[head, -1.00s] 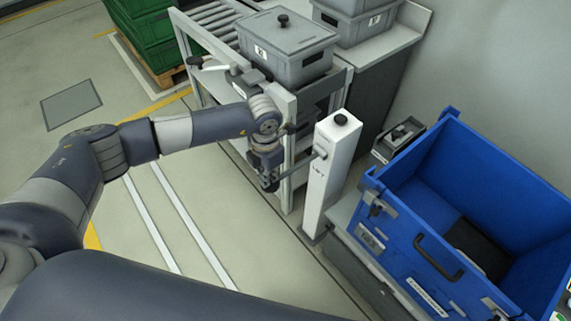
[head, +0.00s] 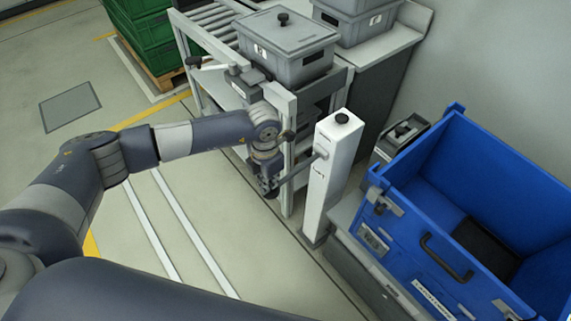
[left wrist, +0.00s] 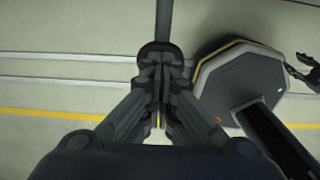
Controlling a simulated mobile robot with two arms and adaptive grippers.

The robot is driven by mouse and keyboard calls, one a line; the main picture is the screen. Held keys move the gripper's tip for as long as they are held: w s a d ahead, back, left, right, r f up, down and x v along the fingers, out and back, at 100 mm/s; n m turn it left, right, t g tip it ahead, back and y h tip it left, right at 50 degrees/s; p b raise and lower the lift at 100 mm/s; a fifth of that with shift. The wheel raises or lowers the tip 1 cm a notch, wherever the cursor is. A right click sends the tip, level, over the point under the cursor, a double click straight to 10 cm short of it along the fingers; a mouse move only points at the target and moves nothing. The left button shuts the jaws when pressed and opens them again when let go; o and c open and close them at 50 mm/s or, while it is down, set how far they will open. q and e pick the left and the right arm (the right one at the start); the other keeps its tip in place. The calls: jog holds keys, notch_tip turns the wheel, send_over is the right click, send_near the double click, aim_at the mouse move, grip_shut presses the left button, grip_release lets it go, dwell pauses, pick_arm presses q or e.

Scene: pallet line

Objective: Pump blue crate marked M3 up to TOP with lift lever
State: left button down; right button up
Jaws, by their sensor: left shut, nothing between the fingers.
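The blue crate (head: 418,232) stands at the right on a grey lift, with a black handle on its front and a dark item inside. I cannot read M3 or a TOP mark. The white lift post (head: 327,180) stands left of it. A dark lift lever (head: 299,172) slopes down-left from the post to my left gripper (head: 268,188). That gripper is shut at the lever's end, with nothing held between its fingers. In the left wrist view the fingers (left wrist: 161,88) are together, and the lever (left wrist: 163,20) runs up beyond them. What seems my right gripper (left wrist: 302,72) is at the right edge.
A roller rack with a lidded grey bin (head: 288,52) stands behind my left gripper. More grey bins (head: 357,20) are on a counter. Green crates (head: 147,35) sit on a pallet at the far left.

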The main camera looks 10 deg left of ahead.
pick_arm(q)
jog(key=shift+s+f, duration=0.1)
jog(key=shift+f+b, duration=0.8)
jog(key=shift+r+p, duration=0.4)
jog(key=shift+r, duration=0.05)
notch_tip(320, 180, up, 10)
jog(key=w+p, duration=0.1)
jog(key=p, duration=0.4)
jog(key=shift+d+p, duration=0.35)
